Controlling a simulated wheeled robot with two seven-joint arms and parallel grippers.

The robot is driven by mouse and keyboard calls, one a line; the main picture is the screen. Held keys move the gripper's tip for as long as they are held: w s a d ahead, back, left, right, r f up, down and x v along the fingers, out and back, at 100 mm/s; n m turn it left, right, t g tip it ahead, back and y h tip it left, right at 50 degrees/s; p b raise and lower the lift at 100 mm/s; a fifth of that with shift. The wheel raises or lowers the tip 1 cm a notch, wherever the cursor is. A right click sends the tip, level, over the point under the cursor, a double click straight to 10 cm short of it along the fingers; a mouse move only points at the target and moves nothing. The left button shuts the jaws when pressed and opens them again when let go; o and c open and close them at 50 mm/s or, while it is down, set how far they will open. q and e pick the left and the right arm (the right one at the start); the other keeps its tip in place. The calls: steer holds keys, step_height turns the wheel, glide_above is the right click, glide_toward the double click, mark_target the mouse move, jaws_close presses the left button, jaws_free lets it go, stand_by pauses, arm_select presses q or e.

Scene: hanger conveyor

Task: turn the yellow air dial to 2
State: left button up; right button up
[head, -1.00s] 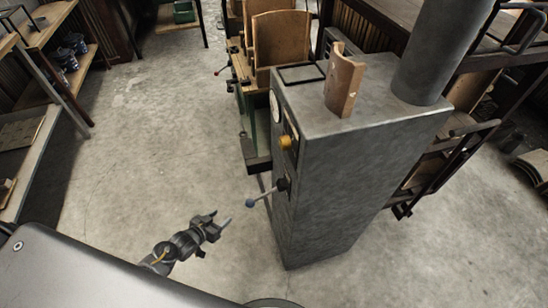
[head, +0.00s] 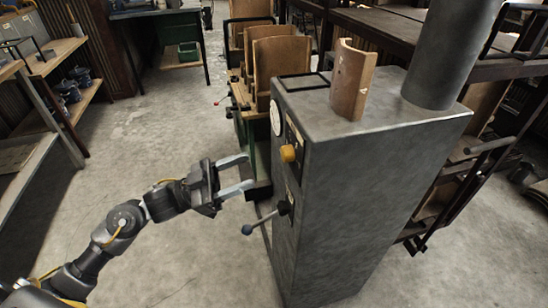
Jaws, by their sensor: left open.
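The yellow air dial (head: 288,153) is a round knob on the left side face of the grey metal cabinet (head: 362,190). Its markings cannot be read from here. My left gripper (head: 243,173) is open and empty, to the left of the dial and a little lower in the picture, apart from it. Its two fingers point right, toward the cabinet's side. My right gripper does not show.
A curved wooden piece (head: 352,82) stands on the cabinet top. Wooden racks (head: 284,62) stand behind. Floor at left is clear.

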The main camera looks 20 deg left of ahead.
mark_target(282, 156)
arm_select(q)
steer(key=p+x, duration=0.1)
steer(key=x, duration=0.6)
steer(key=shift+w+d+r, duration=0.2)
steer(key=shift+w+d, duration=0.1)
steer(key=shift+d, duration=0.2)
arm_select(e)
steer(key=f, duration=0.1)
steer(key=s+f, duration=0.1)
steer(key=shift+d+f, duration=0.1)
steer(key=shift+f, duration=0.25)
arm_select(q)
steer(key=c, duration=1)
steer(key=shift+o, duration=0.2)
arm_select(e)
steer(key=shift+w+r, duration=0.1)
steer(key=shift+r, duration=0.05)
